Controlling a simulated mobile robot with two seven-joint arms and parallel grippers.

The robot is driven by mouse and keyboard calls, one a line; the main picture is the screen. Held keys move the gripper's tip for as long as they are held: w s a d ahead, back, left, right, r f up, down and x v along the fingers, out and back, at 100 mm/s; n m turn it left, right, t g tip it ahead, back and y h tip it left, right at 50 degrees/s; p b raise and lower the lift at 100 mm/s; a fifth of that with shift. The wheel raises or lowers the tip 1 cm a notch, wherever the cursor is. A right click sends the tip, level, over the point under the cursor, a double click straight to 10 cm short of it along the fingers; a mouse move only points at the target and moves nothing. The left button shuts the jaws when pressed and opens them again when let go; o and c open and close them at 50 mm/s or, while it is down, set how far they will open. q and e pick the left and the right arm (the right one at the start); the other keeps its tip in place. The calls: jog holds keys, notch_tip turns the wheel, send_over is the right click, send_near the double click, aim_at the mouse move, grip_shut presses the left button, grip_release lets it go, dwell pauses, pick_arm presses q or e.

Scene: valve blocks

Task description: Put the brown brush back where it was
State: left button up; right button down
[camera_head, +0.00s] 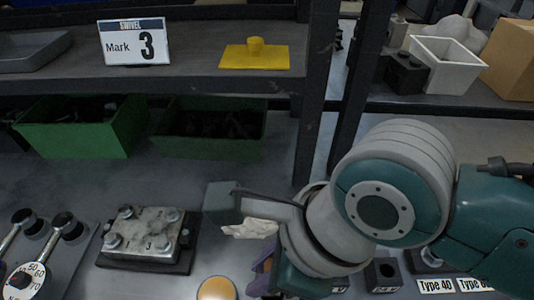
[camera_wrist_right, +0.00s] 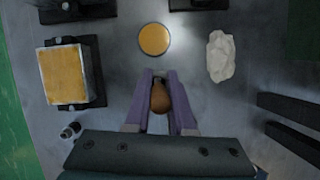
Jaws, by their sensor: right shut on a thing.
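My right gripper (camera_wrist_right: 159,100) has purple fingers and is shut on the brown brush (camera_wrist_right: 160,98), whose rounded brown part shows between the fingers in the right wrist view. The rest of the brush is hidden. In the head view a purple finger of my right gripper (camera_head: 262,274) shows low at the centre, behind my arm, and the brush is hidden there. An orange round disc (camera_wrist_right: 154,39) lies on the bench just beyond the fingertips, and it also shows at the bottom of the head view (camera_head: 217,289). My left gripper is not in view.
A crumpled white cloth (camera_wrist_right: 221,57) lies right of the disc. A block with a yellow face (camera_wrist_right: 66,75) stands to the left. In the head view a metal valve block (camera_head: 146,232) sits left of my gripper. Green bins (camera_head: 80,136) stand behind, under a shelf (camera_head: 200,80).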

jog(key=shift+f, duration=0.15)
jog(key=c, duration=0.8)
grip_release()
jog(key=shift+o, duration=0.2)
jog(key=s+d+r+n+t+p, duration=0.1)
jog(key=d+r+n+p, duration=0.1)
jog(key=r+n, duration=0.3)
jog(key=s+d+r+n+p, duration=0.2)
jog(key=d+r, duration=0.1)
jog(key=r, duration=0.4)
jog(key=s+d+f+n+t+h, duration=0.1)
jog(key=s+d+n+h, duration=0.3)
jog(key=d+n, duration=1)
jog(key=shift+s+d+n+t, duration=0.3)
jog(key=shift+s+n+t, duration=0.15)
jog(key=shift+s, duration=0.75)
jog(key=shift+f, duration=0.1)
